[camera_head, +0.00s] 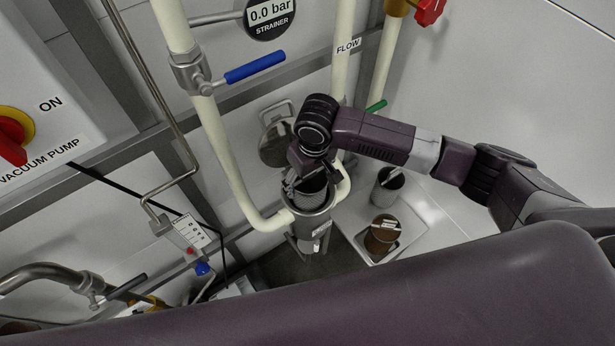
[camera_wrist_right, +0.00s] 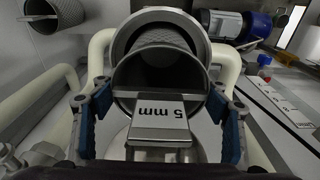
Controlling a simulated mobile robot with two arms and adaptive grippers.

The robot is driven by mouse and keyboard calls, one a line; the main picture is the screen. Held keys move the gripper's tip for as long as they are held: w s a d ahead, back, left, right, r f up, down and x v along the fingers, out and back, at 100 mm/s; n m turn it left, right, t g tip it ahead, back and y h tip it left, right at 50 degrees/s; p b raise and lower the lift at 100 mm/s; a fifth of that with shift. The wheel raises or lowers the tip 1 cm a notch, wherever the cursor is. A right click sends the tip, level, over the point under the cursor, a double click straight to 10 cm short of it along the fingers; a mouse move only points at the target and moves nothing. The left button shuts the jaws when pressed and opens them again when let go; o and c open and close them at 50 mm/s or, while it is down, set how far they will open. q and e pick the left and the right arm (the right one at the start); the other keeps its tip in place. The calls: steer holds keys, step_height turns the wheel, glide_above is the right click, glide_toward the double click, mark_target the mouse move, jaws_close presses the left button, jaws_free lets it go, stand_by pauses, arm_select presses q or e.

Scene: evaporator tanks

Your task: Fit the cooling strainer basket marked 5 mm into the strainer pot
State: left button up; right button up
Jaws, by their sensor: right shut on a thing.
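The 5 mm strainer basket (camera_head: 312,193) is a grey mesh cylinder. Its open top and handle plate marked "5 mm" show in the right wrist view (camera_wrist_right: 160,108). My right gripper (camera_head: 303,178) is shut on the basket's upper part, with a blue-padded finger on each side in the wrist view (camera_wrist_right: 158,100). The steel strainer pot (camera_head: 312,226) is open at the top. The basket's lower part is at the pot's mouth and seems partly inside it, with its upper rim above. How deep it sits is hidden. My left gripper is out of view.
A round steel lid (camera_head: 276,142) stands beyond the pot. To the right, a grey basket (camera_head: 387,190) and a brownish basket (camera_head: 380,238) stand on a pale tray (camera_head: 425,222). Cream pipes (camera_head: 224,150) run beside the pot. The gauge (camera_head: 268,14) reads 0.0 bar.

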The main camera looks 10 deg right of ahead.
steer(key=shift+f+b, duration=0.4)
steer(key=shift+f, duration=0.75)
steer(key=o, duration=2.1)
steer(key=r, duration=0.4)
steer(key=s+r, duration=0.1)
steer(key=r, duration=0.7)
steer(key=shift+s+d, duration=0.2)
steer(key=shift+d, duration=0.05)
steer(key=shift+f, duration=0.1)
